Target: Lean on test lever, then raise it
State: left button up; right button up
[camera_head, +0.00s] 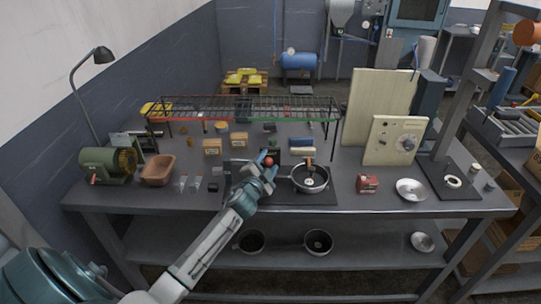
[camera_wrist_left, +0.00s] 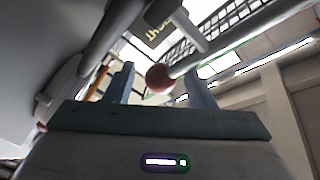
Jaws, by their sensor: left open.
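The test lever shows as a red ball knob (camera_head: 268,161) above the dark base plate near the middle of the bench. My left gripper (camera_head: 266,168) is open at the knob, with the knob between or just beyond its fingers. In the left wrist view the red knob (camera_wrist_left: 159,78) sits between the two upright fingers of my left gripper (camera_wrist_left: 160,85), apparently on a grey rod running to the upper right. I cannot tell whether the fingers touch it. The lever's lower part is hidden behind the gripper. My right gripper is not in view.
A steel pan (camera_head: 310,178) stands just right of my left gripper. A wire rack (camera_head: 245,104) spans the bench behind. A terracotta tray (camera_head: 158,170) and a green motor (camera_head: 107,163) stand at the left. A red box (camera_head: 367,184) and a metal plate (camera_head: 411,190) lie at the right.

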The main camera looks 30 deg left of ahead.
pick_arm(q)
jog(key=shift+w+a, duration=0.25)
jog(key=shift+w, duration=1)
jog(key=shift+c, duration=0.4)
